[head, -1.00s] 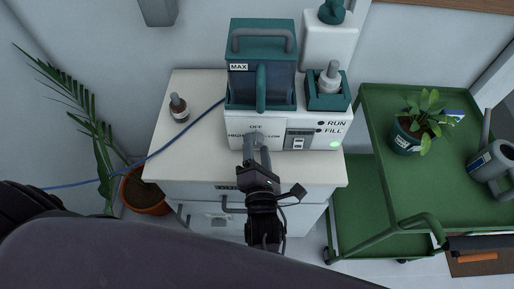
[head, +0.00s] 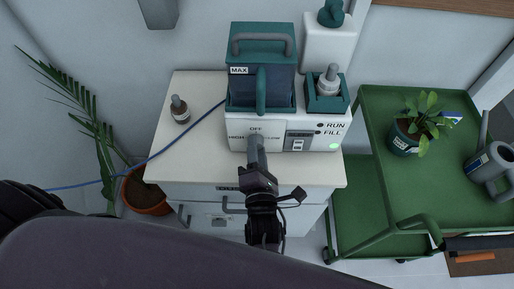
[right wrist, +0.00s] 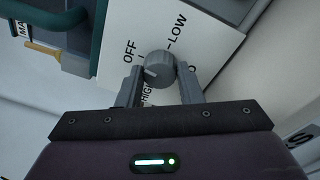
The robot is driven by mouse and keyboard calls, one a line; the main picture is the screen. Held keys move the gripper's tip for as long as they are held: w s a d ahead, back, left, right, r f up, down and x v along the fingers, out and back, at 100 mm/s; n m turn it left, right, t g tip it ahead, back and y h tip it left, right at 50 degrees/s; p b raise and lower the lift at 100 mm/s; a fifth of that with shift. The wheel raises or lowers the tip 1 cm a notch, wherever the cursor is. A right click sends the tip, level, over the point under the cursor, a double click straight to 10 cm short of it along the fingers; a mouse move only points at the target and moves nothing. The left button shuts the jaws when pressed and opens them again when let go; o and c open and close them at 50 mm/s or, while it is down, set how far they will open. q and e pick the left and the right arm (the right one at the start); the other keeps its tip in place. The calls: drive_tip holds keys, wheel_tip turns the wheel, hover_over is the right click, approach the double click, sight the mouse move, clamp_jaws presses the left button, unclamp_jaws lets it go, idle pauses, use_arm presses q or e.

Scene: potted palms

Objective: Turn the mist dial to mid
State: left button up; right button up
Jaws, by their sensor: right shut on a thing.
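The mist dial (right wrist: 159,64) is a round grey knob on the white front panel (right wrist: 118,25) of the humidifier (head: 240,118). OFF, LOW and part of HIGH show around it in the right wrist view. A short pale mark shows on the knob's left side there, near OFF and HIGH; its exact setting is hard to tell. My right gripper (head: 256,142) is shut on the dial, one finger on each side. In the head view, the fingers hide the dial. My left gripper is not in view.
A green cart (head: 400,195) with a potted plant (head: 405,140) and a watering can (head: 492,168) stands at right. A palm (head: 95,140) stands at left.

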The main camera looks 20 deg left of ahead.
drive_tip(key=m+p, duration=0.1)
drive_tip(key=m, duration=0.2)
drive_tip(key=shift+f+m+p, duration=0.1)
drive_tip(key=shift+m+p, duration=0.5)
drive_tip(key=shift+m, duration=0.7)
drive_tip(key=o, duration=1)
drive_tip(key=shift+v, duration=3.9)
drive_tip(key=shift+f+m, duration=0.15)
drive_tip(key=shift+m, duration=0.15)
